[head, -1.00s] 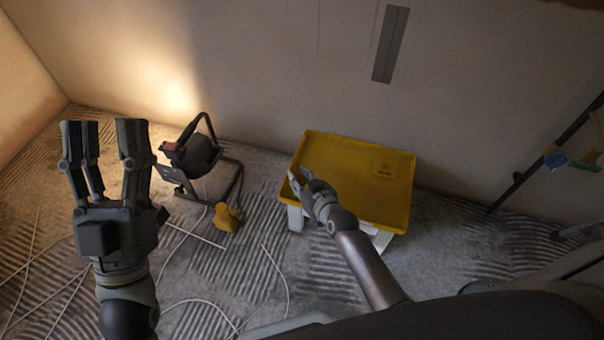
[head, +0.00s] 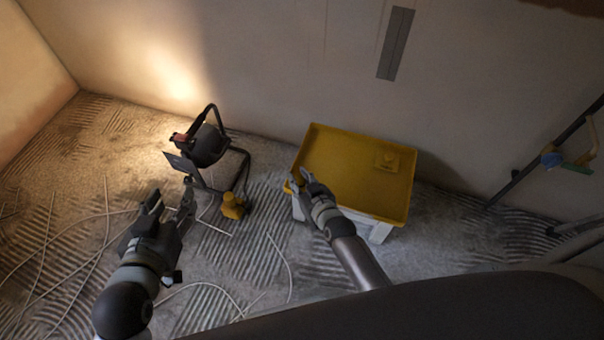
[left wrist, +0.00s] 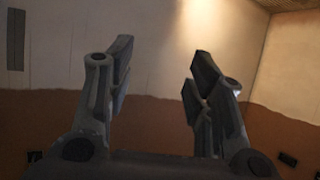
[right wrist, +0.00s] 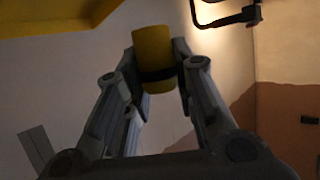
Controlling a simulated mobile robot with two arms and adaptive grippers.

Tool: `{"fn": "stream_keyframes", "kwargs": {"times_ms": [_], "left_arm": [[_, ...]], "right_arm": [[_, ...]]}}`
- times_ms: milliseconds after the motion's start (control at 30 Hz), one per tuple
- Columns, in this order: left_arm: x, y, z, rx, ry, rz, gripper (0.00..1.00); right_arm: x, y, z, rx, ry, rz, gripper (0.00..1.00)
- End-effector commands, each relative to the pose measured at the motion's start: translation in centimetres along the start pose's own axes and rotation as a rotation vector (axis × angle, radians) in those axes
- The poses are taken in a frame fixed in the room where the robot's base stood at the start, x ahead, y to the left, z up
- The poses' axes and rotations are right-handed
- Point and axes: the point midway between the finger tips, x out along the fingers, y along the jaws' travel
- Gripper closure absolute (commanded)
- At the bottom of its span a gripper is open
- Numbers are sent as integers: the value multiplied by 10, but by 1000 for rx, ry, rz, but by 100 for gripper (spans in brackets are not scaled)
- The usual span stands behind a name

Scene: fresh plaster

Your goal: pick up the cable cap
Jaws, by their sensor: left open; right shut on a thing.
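A yellow cylinder with a dark band (right wrist: 152,50) is held between the fingers of my right gripper (right wrist: 155,75). I cannot tell whether it is the cable cap. In the head view my right gripper (head: 300,178) is over the left edge of the yellow tray (head: 345,145). A small yellow piece (head: 233,206) lies on the floor by the lamp, among white cables; its exact kind is unclear. My left gripper (head: 170,205) is open and empty, left of this piece. It also shows open in the left wrist view (left wrist: 160,70).
A black work lamp (head: 203,148) on a frame stands on the ridged floor by the wall. The yellow tray rests on a white base (head: 380,232). Loose white cables (head: 215,300) lie across the floor. A dark pole (head: 545,150) leans at the right.

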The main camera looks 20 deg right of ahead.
Motion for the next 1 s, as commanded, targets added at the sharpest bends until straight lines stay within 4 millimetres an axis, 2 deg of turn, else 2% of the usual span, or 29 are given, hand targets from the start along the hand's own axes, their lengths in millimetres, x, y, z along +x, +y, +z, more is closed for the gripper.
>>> {"fn": "stream_keyframes", "kwargs": {"times_ms": [300, 500, 733, 1000], "left_arm": [[-31, -10, 70, -5, -383, -23, 51], [-60, -14, 106, -10, -592, -34, 51], [-91, -17, 124, -16, -753, -43, 51], [-104, -18, 132, -18, -819, -46, 51]], "right_arm": [[-16, -13, -4, 2, -1, -1, 86], [-24, -21, -5, 1, -2, -1, 86], [-37, -32, -7, 1, -3, -1, 86], [-42, -36, -7, 0, 0, 0, 86]]}}
